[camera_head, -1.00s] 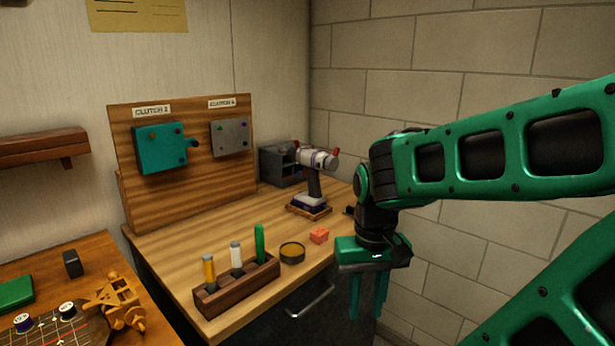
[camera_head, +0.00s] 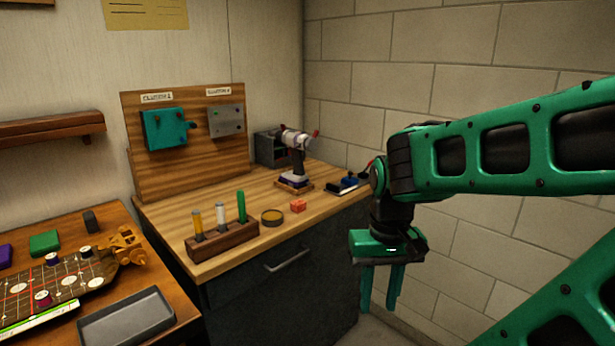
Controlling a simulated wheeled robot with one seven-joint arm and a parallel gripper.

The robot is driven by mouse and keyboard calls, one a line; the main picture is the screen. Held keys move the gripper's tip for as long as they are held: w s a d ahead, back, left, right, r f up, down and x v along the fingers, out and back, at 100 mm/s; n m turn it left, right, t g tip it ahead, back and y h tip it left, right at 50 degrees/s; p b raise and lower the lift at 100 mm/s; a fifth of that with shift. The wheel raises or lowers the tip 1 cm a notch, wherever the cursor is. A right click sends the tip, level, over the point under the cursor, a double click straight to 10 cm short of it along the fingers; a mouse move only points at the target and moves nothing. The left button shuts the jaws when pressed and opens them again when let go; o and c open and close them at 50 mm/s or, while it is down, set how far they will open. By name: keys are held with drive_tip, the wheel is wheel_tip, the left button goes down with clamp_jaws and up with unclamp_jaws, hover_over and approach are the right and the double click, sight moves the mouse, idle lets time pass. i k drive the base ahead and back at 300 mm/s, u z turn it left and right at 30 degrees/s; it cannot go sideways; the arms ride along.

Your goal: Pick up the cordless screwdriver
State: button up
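The cordless screwdriver (camera_head: 296,158) stands upright on a small wooden base on the workbench (camera_head: 165,215), near its back right. It has a grey and white body, red parts at its ends, a dark handle and a pale foot. My gripper (camera_head: 380,290) hangs pointing down, to the right of the workbench and nearer to me than the screwdriver. Its two green fingers are apart with nothing visible between them.
A wooden rack (camera_head: 225,241) with several upright tools, a round tin (camera_head: 272,217) and a red block (camera_head: 298,206) stand near the bench's front. A dark blue item (camera_head: 348,182) lies right of the screwdriver. A panel board (camera_head: 185,180) stands behind. A grey tray (camera_head: 125,318) lies on the left table.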

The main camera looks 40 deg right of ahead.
sight(296, 178)
drive_tip(key=k, duration=0.7)
drive_tip(key=z, duration=0.75)
drive_tip(key=i, duration=2.2)
drive_tip(key=u, duration=0.7)
